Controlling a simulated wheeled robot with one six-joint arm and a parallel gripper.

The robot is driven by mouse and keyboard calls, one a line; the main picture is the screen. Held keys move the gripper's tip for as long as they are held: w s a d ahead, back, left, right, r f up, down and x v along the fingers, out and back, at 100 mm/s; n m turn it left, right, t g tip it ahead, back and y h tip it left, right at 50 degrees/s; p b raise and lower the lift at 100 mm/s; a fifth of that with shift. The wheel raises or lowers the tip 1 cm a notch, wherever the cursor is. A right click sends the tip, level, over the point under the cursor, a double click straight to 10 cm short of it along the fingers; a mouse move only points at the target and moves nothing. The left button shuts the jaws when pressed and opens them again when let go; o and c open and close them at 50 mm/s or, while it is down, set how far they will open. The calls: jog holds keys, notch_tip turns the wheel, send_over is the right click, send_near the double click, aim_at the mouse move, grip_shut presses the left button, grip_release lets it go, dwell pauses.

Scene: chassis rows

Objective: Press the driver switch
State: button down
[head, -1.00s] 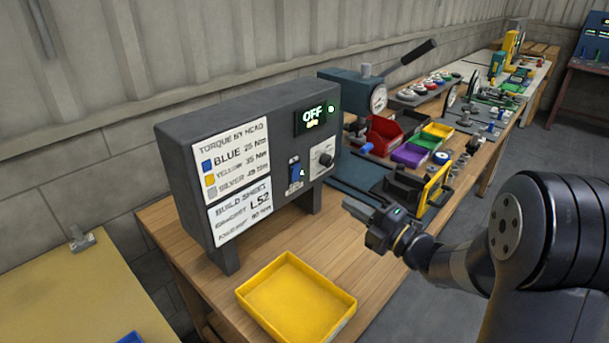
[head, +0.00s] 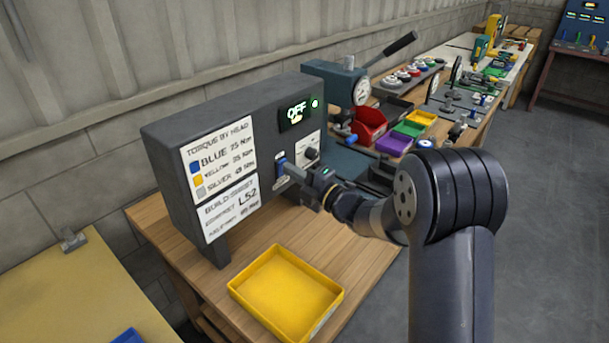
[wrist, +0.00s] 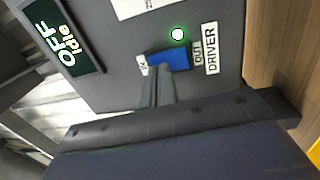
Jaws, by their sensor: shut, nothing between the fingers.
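The grey control box (head: 160,165) stands on the wooden bench, and its display (head: 297,114) reads OFF. The blue driver switch (head: 281,162) is on its front face below the display. In the wrist view the blue switch (wrist: 172,58) sits between small labels, one reading OUT, next to a DRIVER label (wrist: 210,48). A green lamp (wrist: 177,34) glows beside it. My gripper (head: 288,168) is shut and empty, its tips at the switch. In the wrist view the fingertips (wrist: 155,76) overlap the switch's lower edge; whether they touch it I cannot tell.
A yellow tray (head: 330,297) lies on the bench in front of the box. Coloured bins (head: 371,127) and a gauge press (head: 345,85) stand farther right. Open floor lies at the right.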

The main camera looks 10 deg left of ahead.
jog(key=shift+w+a+f+b, duration=0.1)
jog(key=shift+w+a+b, duration=0.1)
jog(key=shift+b, duration=0.25)
jog(key=shift+r, duration=0.25)
jog(key=shift+s+f, duration=0.1)
